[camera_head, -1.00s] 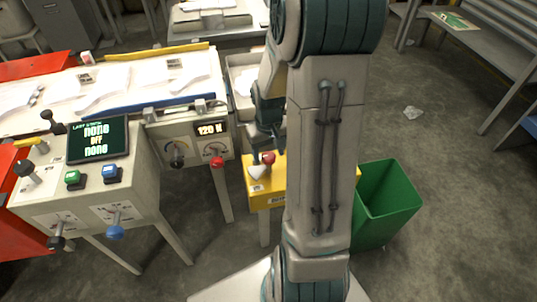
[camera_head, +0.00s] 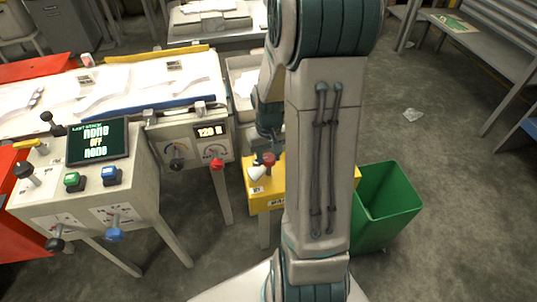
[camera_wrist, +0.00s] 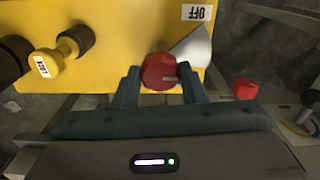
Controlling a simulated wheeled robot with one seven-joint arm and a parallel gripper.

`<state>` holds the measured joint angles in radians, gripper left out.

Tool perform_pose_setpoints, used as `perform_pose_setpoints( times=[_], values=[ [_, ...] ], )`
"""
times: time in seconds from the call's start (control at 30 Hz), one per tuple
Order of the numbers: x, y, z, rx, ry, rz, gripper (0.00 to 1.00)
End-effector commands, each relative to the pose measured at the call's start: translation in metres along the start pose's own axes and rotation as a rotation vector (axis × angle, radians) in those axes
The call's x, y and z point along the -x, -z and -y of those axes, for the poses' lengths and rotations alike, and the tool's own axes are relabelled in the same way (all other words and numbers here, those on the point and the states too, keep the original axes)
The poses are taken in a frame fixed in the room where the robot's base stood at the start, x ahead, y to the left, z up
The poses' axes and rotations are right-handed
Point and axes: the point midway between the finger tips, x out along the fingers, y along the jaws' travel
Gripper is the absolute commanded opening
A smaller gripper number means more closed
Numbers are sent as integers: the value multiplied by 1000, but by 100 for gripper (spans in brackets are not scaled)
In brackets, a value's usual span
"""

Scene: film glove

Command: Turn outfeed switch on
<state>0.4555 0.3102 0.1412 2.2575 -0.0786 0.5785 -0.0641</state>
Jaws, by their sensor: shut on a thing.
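The yellow switch box (camera_head: 262,204) stands left of my arm. Its red knob (camera_head: 269,159) is on top, with a pale wedge-shaped plate (camera_head: 257,173) beside it. In the wrist view my gripper (camera_wrist: 160,85) is shut on the red knob (camera_wrist: 159,70), one finger on each side. An OFF label (camera_wrist: 197,13) shows on the yellow face (camera_wrist: 120,20), near the pale plate (camera_wrist: 192,46). No ON label can be seen. My arm hides the right part of the box in the head view.
A yellow plug-like part (camera_wrist: 70,45) sticks out of the box near the gripper. The grey control panel (camera_head: 190,150) with another red knob (camera_head: 217,164) stands close left. The button console (camera_head: 95,185) is further left. A green bin (camera_head: 385,205) stands right of my arm.

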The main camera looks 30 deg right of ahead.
Motion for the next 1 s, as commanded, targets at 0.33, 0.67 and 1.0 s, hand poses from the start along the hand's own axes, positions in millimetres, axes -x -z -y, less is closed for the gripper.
perform_pose_setpoints(
  times=[0.33, 0.67, 1.0],
  values=[
    [1, 0, 0, -266, 0, -2, 15],
    [2, 0, 0, -580, 0, -1, 15],
    [3, 0, 0, -905, 0, -1, 15]
  ],
)
